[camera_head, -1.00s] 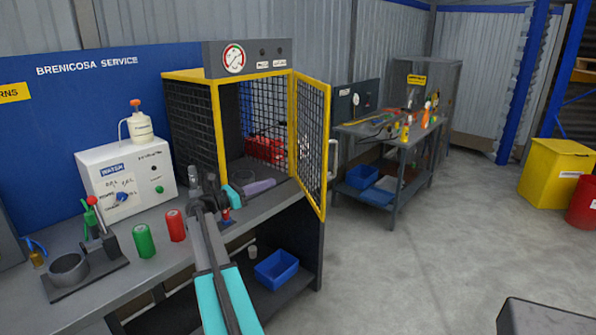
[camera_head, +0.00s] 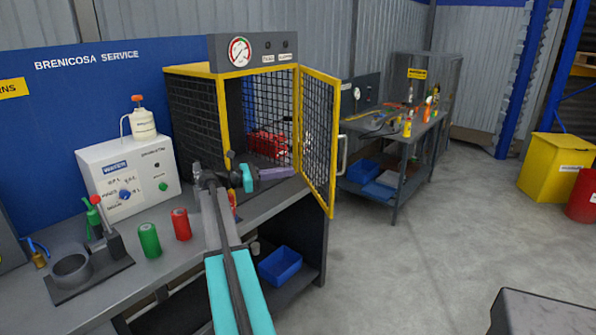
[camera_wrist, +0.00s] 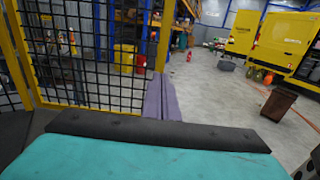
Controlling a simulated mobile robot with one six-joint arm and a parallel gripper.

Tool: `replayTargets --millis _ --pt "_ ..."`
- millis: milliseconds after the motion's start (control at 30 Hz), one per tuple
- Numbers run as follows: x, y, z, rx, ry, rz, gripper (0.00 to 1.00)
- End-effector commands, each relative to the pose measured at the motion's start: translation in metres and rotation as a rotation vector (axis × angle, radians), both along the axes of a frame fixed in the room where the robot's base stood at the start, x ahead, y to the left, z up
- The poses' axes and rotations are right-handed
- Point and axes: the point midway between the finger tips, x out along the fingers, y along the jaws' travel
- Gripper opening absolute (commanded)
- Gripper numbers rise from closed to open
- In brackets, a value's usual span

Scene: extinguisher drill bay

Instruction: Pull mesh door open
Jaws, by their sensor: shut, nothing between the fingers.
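The mesh door (camera_head: 318,140) has a yellow frame and black wire mesh. It stands swung well out from the right front edge of the yellow-framed cage (camera_head: 221,130). A pale handle (camera_head: 342,155) shows on the door's outer side. My gripper (camera_head: 291,173) has purple fingers, closed together with nothing between them, just in front of the door's inner face. In the wrist view the closed fingers (camera_wrist: 162,100) point at the mesh door (camera_wrist: 95,60) near its yellow edge post. Whether they touch it, I cannot tell.
Red parts (camera_head: 268,143) sit inside the cage. A green can (camera_head: 149,241) and a red can (camera_head: 181,224) stand on the bench at left. A blue bin (camera_head: 280,265) is on the lower shelf. Open floor (camera_head: 440,235) lies to the right.

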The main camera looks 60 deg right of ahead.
Motion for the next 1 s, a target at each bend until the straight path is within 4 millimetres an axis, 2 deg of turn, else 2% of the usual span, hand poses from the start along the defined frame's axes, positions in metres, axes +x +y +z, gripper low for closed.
replayTargets --millis 800,1000 --pt "-0.082 -0.072 0.003 0.0 0.0 -0.003 0.0" --pt "-0.096 -0.085 0.001 0.001 0.001 -0.002 0.0"
